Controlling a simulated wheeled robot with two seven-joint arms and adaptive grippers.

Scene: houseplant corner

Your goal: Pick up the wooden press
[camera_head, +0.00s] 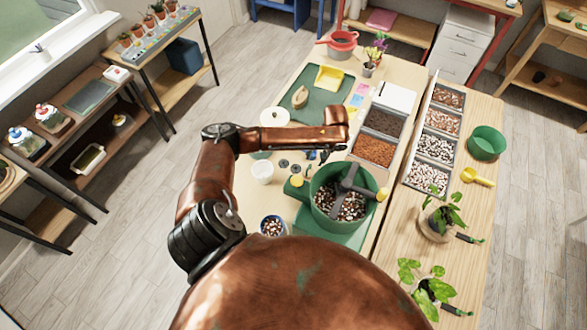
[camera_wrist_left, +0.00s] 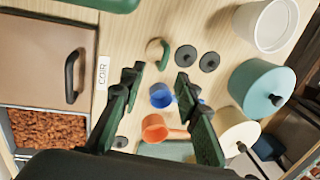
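The wooden press (camera_wrist_left: 154,50) looks like a small round pale wooden piece with a curved dark green handle. It stands on the table, just beyond the fingertips in the left wrist view. My left gripper (camera_wrist_left: 159,75) is open, with one finger on each side of the view and nothing between them. In the head view my left gripper (camera_head: 318,156) hangs low over the table, and I cannot clearly make out the press beside it. My right gripper is not in view.
Close by are a blue cup (camera_wrist_left: 161,95), an orange scoop (camera_wrist_left: 156,128), two dark discs (camera_wrist_left: 209,61), a white cup (camera_wrist_left: 271,25), a teal canister (camera_wrist_left: 258,88) and a cream canister (camera_wrist_left: 236,130). A large green pot (camera_head: 322,210) stands near the gripper. A lidded coir bin (camera_wrist_left: 45,60) borders the left.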

